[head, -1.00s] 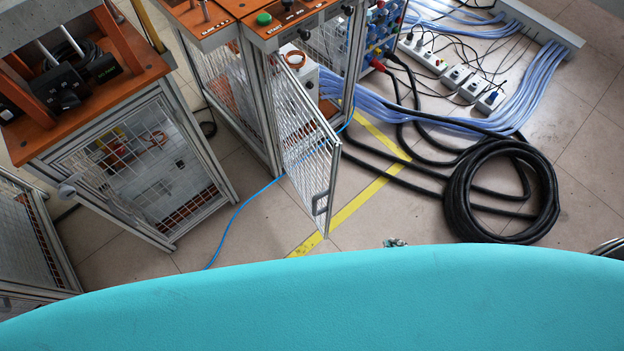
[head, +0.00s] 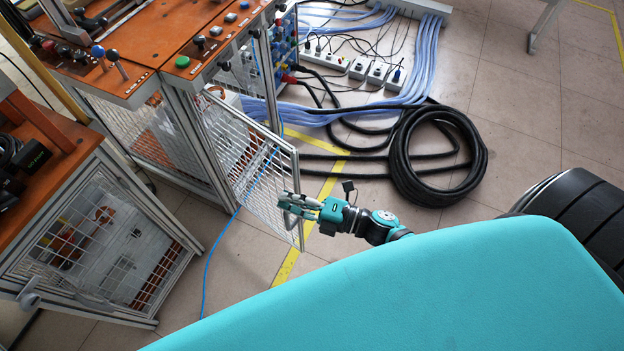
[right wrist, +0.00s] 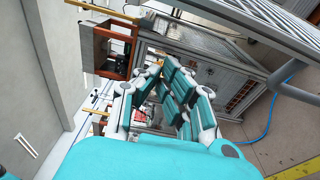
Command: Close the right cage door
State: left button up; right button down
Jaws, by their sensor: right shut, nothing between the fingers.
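The right cage door (head: 245,165) is a wire-mesh panel in a grey metal frame. It stands swung open from the cage in the head view, its free edge toward my right gripper (head: 288,207). My right gripper is shut and empty beside the lower free edge, overlapping the door's handle area. I cannot tell whether they touch. In the right wrist view the gripper (right wrist: 163,88) shows its teal fingers, and part of a metal frame with a grey bar (right wrist: 285,82), which looks like the door and its handle, passes at the upper right. My left gripper is not in view.
The orange-topped bench (head: 150,45) stands above the cage. Another mesh cage (head: 95,245) is at the lower left. A coiled black cable (head: 475,165) and power strips (head: 365,68) lie on the floor to the right. A blue cable (head: 208,262) runs near the door.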

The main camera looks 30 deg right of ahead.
aim_at(298, 186)
jog(key=shift+w+d, duration=1.2)
jog(key=shift+d, duration=0.3)
jog(key=shift+d, duration=0.1)
